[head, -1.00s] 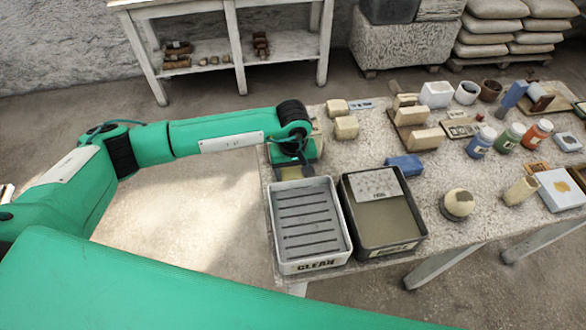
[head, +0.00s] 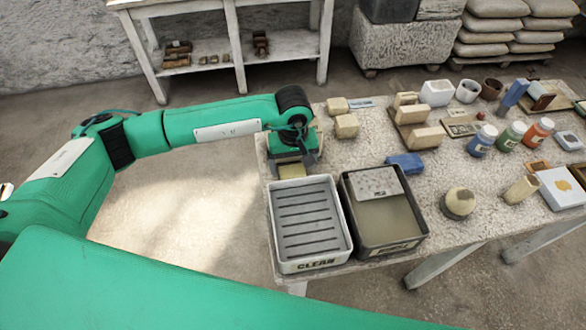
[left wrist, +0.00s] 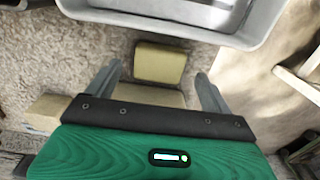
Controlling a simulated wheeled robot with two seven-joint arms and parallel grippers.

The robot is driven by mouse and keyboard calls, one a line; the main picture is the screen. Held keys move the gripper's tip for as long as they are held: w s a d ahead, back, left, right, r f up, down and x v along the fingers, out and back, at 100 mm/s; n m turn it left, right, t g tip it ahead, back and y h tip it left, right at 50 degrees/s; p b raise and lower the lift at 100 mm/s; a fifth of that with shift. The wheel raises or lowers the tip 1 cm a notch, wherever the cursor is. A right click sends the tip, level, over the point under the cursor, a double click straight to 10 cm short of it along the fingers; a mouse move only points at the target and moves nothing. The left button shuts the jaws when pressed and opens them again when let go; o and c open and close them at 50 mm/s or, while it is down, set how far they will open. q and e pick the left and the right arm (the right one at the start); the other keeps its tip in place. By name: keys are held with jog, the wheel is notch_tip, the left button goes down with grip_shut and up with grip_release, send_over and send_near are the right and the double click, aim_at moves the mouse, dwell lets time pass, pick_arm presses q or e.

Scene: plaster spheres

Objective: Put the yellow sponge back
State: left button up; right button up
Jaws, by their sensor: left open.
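A yellow sponge block (head: 291,170) lies on the table just behind the white tray marked CLEAN (head: 274,232). In the left wrist view the yellow sponge (left wrist: 160,63) shows between the fingers and the tray wall. My left gripper (head: 298,162) is over that spot, pointing down, its jaws apart. In the left wrist view its fingers (left wrist: 158,88) stand on either side with gaps. A paler block (left wrist: 150,95) lies partly hidden under the gripper body. I cannot tell whether the fingers touch anything. My right gripper is not in view.
A dark water tray (head: 424,238) stands right of the white tray. A blue sponge (head: 405,165), two pale blocks (head: 346,126), a round sponge (head: 459,203) and paint bottles (head: 510,137) are farther right. The table's left edge runs beside my gripper.

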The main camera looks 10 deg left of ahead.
aim_at(293, 172)
pick_arm(q)
notch_tip(293, 172, up, 9)
jog(key=b, duration=0.1)
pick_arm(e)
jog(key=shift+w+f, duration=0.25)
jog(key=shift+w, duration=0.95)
